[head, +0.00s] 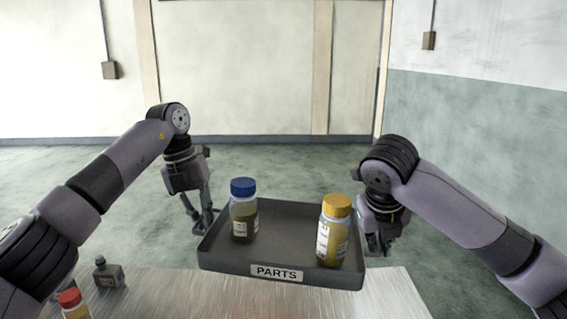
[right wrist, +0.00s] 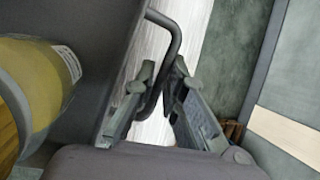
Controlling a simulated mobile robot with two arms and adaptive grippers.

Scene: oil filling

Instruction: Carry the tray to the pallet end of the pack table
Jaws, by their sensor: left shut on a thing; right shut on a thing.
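The dark grey tray (head: 282,258), labelled PARTS, is between my two grippers at the far edge of the metal table. It looks about level; I cannot tell whether it touches the table. A blue-capped bottle (head: 243,212) stands upright in its left part and a yellow-capped bottle (head: 334,232) in its right part. My left gripper (head: 204,222) is shut at the tray's left side, on its handle, which is mostly hidden. My right gripper (head: 376,246) is shut on the right handle; the right wrist view shows its fingers around the bent bar (right wrist: 172,40).
The metal table (head: 385,295) lies below and nearer than the tray. A red-capped bottle (head: 73,304) and a small grey metal item (head: 107,272) stand on it at the left. Open green floor (head: 290,165) lies beyond, up to the wall.

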